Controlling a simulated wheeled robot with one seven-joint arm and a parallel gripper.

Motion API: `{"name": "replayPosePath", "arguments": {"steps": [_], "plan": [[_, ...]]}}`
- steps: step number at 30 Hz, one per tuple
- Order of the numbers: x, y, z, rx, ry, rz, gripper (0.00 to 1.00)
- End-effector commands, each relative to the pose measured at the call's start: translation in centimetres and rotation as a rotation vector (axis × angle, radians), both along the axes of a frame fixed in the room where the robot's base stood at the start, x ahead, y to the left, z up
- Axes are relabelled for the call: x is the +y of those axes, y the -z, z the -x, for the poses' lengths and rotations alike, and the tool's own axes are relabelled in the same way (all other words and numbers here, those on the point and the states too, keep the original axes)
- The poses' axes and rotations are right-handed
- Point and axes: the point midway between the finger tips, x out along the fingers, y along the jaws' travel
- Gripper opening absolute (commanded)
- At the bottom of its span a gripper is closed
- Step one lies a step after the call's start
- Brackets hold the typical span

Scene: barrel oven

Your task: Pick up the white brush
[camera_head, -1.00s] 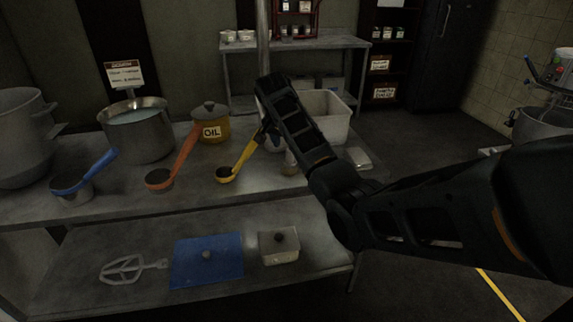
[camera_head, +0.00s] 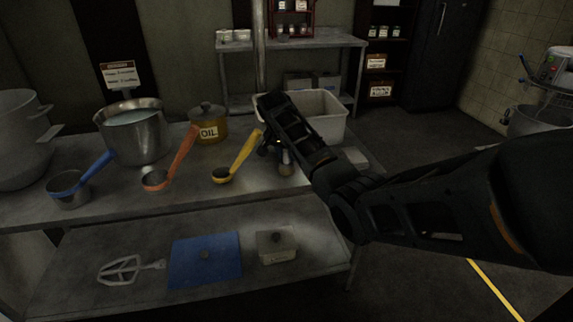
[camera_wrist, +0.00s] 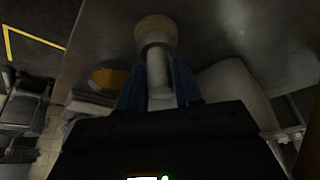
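The white brush shows in the wrist view as a pale handle (camera_wrist: 158,72) with a round tan head (camera_wrist: 155,30) at its far end. In the head view the brush (camera_head: 285,162) is a small pale shape on the worktop, partly hidden by my gripper. My gripper (camera_wrist: 158,85) has its two blue fingers on either side of the handle, close against it. Whether they press on it I cannot tell. In the head view my gripper (camera_head: 274,142) points down at the worktop, right of the yellow ladle (camera_head: 240,155), and is mostly hidden by my arm.
The worktop (camera_head: 115,195) holds a blue-handled pan (camera_head: 72,186), an orange ladle (camera_head: 160,178), an oil pot (camera_head: 209,128) and a steel pot (camera_head: 135,135). A white bin (camera_head: 330,125) stands behind my wrist. The lower shelf (camera_head: 90,245) holds a whisk attachment, a blue tray and a lidded box.

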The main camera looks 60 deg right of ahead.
Motion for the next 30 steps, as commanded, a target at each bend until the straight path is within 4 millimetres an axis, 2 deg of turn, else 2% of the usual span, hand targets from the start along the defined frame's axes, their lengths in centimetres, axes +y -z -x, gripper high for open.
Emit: {"name": "replayPosePath", "arguments": {"steps": [1,10,20,26,30], "plan": [[0.0,0.0,0.0,0.0,0.0,0.0,0.29],[0.0,0.0,0.0,0.0,0.0,0.0,0.0],[0.0,-0.5,0.0,-0.001,0.001,0.0,0.0],[-0.1,-3.9,-0.2,-0.006,0.001,0.004,0.0],[-2.2,-5.7,2.1,-0.004,0.006,0.002,0.0]]}}
